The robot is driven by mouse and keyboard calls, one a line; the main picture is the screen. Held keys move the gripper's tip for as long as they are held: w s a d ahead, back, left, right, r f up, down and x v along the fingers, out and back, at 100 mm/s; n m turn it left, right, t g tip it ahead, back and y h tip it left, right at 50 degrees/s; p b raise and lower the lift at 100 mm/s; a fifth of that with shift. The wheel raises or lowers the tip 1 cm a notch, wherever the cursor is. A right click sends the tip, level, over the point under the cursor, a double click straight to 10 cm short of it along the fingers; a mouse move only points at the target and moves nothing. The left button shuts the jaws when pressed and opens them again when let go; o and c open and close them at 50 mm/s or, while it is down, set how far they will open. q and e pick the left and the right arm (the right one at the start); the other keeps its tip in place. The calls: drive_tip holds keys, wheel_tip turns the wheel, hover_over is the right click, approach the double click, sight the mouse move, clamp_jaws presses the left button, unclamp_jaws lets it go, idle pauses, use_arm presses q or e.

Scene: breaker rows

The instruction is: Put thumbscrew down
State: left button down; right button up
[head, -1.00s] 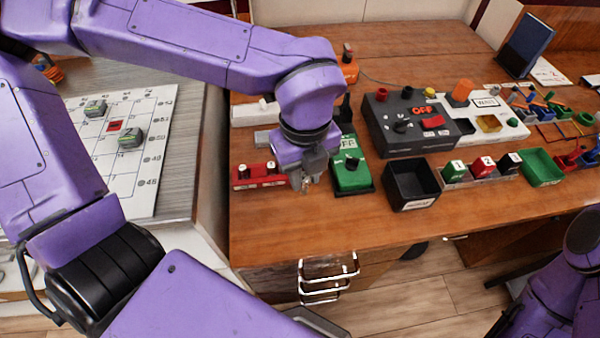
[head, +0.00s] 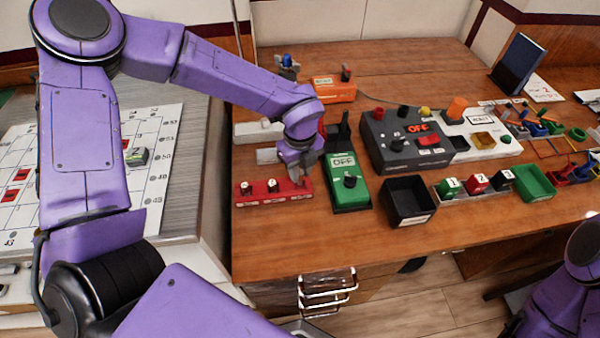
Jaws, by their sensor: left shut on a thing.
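My left gripper (head: 301,178) points down over the right end of a red block (head: 262,198) on the wooden desk. It is shut on a thumbscrew, which the fingers hide almost wholly. Two small pale-topped pegs, one a left peg (head: 247,188) and one a middle peg (head: 272,185), stand on the red block. I cannot tell whether the held thumbscrew touches the block. My right arm shows at the lower right, but its gripper is out of view.
A green box marked OFF (head: 347,187) stands close to the right of my left gripper. A black open bin (head: 408,207) and a dark grey switch panel (head: 385,145) are further right. An orange box (head: 335,93) lies behind. The desk front is bare.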

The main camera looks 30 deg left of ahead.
use_arm(q)
drive_tip(key=shift+f, duration=1.1)
drive_tip(key=shift+s, duration=0.1)
drive_tip(key=shift+f, duration=0.25)
drive_tip(key=c, duration=0.9)
unclamp_jaws()
drive_tip(key=shift+r, duration=0.1)
wheel_tip(320, 180, up, 12)
drive_tip(key=shift+r, duration=0.2)
